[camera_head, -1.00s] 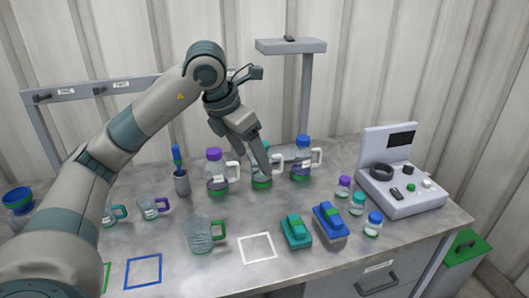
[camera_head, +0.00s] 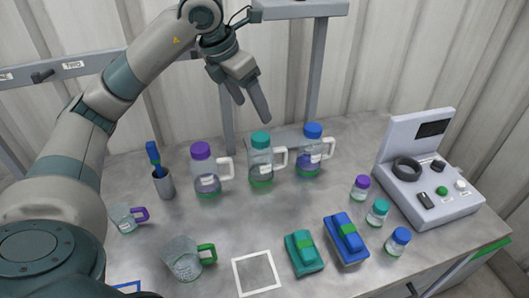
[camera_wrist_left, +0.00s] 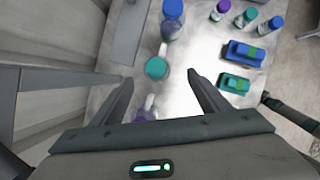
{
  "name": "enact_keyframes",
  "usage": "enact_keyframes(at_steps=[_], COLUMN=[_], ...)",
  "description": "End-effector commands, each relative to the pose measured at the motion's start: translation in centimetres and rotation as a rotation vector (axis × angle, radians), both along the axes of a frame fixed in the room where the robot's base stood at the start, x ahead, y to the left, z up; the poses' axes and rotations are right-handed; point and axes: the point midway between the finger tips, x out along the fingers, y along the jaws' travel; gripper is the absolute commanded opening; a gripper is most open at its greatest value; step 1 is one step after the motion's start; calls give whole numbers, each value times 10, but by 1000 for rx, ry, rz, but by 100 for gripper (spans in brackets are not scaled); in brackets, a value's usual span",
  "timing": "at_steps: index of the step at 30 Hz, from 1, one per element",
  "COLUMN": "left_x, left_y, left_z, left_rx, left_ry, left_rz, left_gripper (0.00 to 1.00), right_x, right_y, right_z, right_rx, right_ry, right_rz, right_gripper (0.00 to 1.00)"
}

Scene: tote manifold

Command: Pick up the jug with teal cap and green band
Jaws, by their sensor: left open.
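The jug with teal cap and green band (camera_head: 261,165) stands upright on the table, between a purple-capped jug (camera_head: 205,175) and a blue-capped jug (camera_head: 311,155). Its white handle faces right in the head view. In the left wrist view the teal cap (camera_wrist_left: 157,68) shows from above, ahead of the fingers and between their lines. My left gripper (camera_head: 252,107) is open and empty. It is above the teal-capped jug and apart from it, with its fingers pointing down.
A pen cup (camera_head: 164,185) and clear mugs (camera_head: 183,260) are at the left. Teal (camera_head: 304,252) and blue (camera_head: 346,238) blocks, small capped bottles (camera_head: 377,212) and a control box (camera_head: 430,180) are at the right. A grey post (camera_head: 318,70) stands behind the jugs.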

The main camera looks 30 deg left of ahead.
Motion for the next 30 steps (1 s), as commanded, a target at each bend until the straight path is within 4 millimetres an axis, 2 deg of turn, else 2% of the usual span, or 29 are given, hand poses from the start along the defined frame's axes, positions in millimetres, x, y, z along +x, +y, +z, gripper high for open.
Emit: enact_keyframes(at_steps=[20,26,30], left_x=[1,7,15], left_y=[-1,-3,-5], left_z=[-3,-19,-39], left_rx=[-1,-1,-1], left_ry=[1,4,5], left_rz=[0,-1,0], left_gripper=[69,69,69], right_x=[-2,-16,-32], right_y=[-1,-6,-12], right_z=[0,0,0], right_rx=[-1,-12,-22], right_ry=[6,39,78], right_rz=[0,-1,-2], right_gripper=[78,78,78])
